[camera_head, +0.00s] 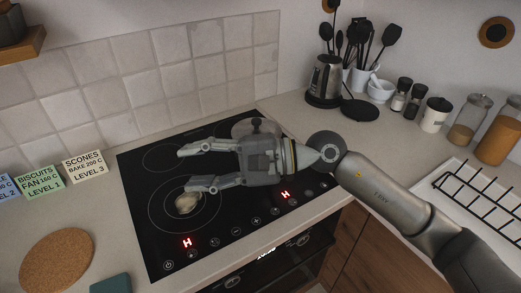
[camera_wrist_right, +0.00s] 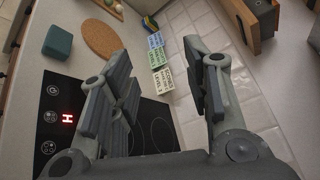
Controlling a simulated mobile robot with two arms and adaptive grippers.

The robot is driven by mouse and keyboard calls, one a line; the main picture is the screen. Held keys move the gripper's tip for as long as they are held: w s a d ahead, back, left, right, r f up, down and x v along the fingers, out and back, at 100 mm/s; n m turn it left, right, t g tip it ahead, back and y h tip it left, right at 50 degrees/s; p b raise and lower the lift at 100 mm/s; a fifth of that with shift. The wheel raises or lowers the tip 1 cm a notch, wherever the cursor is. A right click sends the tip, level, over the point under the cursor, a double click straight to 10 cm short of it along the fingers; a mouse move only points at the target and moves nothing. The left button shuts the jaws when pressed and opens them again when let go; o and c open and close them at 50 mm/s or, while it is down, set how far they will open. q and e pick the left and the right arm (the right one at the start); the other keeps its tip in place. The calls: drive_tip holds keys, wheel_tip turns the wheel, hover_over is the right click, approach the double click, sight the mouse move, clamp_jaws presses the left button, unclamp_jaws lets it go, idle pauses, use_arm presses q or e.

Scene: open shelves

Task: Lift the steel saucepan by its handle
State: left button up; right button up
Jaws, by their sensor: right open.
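A round grey metal thing with a dark knob, which looks like the lidded steel saucepan (camera_head: 242,128), stands at the back right of the black hob (camera_head: 140,170). My right gripper and wrist hide most of it, and I cannot see its handle. My right gripper (camera_head: 187,169) is open and empty above the hob, its fingers pointing left in the head view. In the right wrist view its open fingers (camera_wrist_right: 160,85) have nothing between them, and the saucepan does not show there. My left gripper is not in view.
A small pale object (camera_head: 187,203) lies on the front left ring. A kettle (camera_head: 325,80), utensils and jars stand at the back right. A black wire rack (camera_head: 485,195) is at the right. Recipe cards (camera_head: 85,166) and a cork mat (camera_head: 57,261) are at the left.

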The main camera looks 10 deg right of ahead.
drive_tip(key=w+d+f+n+h, duration=0.2)
drive_tip(key=w+d+h, duration=0.1)
drive_tip(key=d, duration=0.4)
drive_tip(key=w+d+f+n+t+h, duration=0.1)
drive_tip(key=w+d+f+n+h, duration=0.1)
drive_tip(key=d+h, duration=0.3)
drive_tip(key=w+d+f+n+h, duration=0.3)
drive_tip(key=d+n+h, duration=0.1)
drive_tip(key=d, duration=0.5)
drive_tip(key=shift+w+t+h, duration=0.3)
drive_tip(key=shift+w+h, duration=0.1)
drive_tip(key=shift+h, duration=0.2)
drive_tip(key=x, duration=0.1)
drive_tip(key=p+x, duration=0.1)
drive_tip(key=x, duration=0.1)
drive_tip(key=d+x, duration=0.1)
drive_tip(key=x, duration=0.1)
drive_tip(key=shift+w+a+f+p, duration=0.1)
drive_tip(key=shift+w+f+p, duration=0.05)
drive_tip(key=shift+f+p, duration=0.4)
drive_tip(key=shift+p, duration=0.1)
drive_tip(key=p+x, duration=0.1)
drive_tip(key=x, duration=0.1)
drive_tip(key=p+x, duration=0.1)
drive_tip(key=x, duration=0.1)
drive_tip(key=shift+d+f, duration=0.2)
drive_tip(key=shift+f, duration=0.25)
clamp_jaws()
drive_tip(key=shift+w+r, duration=0.15)
drive_tip(key=shift+r, duration=0.05)
